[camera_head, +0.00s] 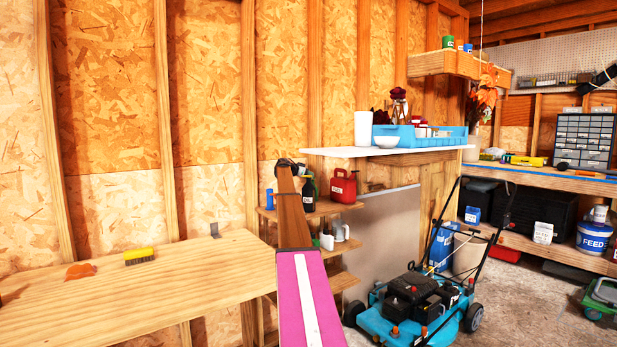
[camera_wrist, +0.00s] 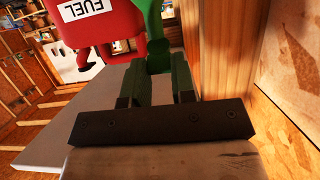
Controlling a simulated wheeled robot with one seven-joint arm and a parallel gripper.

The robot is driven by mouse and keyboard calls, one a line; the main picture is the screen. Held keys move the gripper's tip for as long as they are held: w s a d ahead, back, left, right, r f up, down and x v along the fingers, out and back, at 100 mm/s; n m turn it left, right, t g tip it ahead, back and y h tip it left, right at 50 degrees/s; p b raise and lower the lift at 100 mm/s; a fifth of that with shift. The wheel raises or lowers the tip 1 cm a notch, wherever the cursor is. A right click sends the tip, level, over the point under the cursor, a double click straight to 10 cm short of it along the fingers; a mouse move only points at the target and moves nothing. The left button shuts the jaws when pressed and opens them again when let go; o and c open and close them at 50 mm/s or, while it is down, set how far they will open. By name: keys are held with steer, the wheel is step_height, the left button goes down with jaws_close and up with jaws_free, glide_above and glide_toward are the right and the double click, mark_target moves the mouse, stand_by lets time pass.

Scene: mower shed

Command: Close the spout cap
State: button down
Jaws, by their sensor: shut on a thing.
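A red fuel can (camera_head: 343,187) stands on the shelf under the white top. In the wrist view the can (camera_wrist: 100,22) is close up at the top, with its white label upside down. A green part (camera_wrist: 157,52), which looks like the spout cap, lies against the can's right side. My gripper (camera_wrist: 158,78) is shut on this green part, one finger on each side. The hinge and the spout opening cannot be made out. In the head view my arm reaches up to the shelf, and its fingertips are hidden.
A dark green bottle (camera_head: 309,194) stands left of the can. White mugs (camera_head: 341,231) are on the shelf below. The wooden bench (camera_head: 150,285) is at the left, with a yellow brush (camera_head: 139,256) on it. A blue mower (camera_head: 415,310) stands on the floor at the right.

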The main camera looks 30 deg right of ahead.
steer(key=shift+a+f+h, duration=0.3)
steer(key=shift+f+h, duration=0.15)
steer(key=shift+h, duration=0.55)
steer(key=c, duration=0.9)
jaws_free()
steer(key=a, duration=0.3)
steer(key=a+r, duration=0.1)
steer(key=a, duration=0.3)
steer(key=s+a, duration=0.1)
steer(key=a, duration=0.2)
steer(key=shift+a+r, duration=0.25)
steer(key=shift+r, duration=0.15)
steer(key=shift+w, duration=0.1)
